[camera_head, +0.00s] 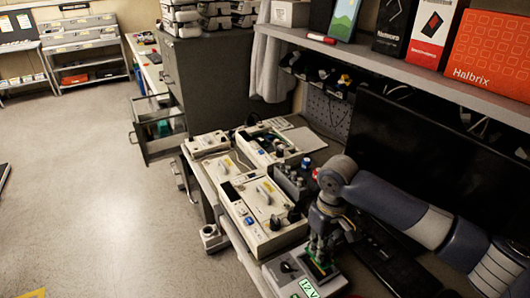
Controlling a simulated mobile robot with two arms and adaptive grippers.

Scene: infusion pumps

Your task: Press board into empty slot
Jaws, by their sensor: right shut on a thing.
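My right gripper (320,248) points down near the bottom of the view and is shut on a green board (318,271). The board is low over the grey-white device with a green 12 V display (308,288). I cannot tell whether the board is inside a slot or just above it; the gripper hides part of it. An open pump (268,146) with its inside showing is at the back of the bench. A closed pump (275,240) is in front of it. My left gripper is not in view.
A row of small grey upright parts (290,183) and small bottles (306,164) stand behind the pumps. A dark monitor (430,150) is behind my right arm. A shelf with an orange box (495,55) hangs above. An open drawer (160,130) juts out left; the floor is clear.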

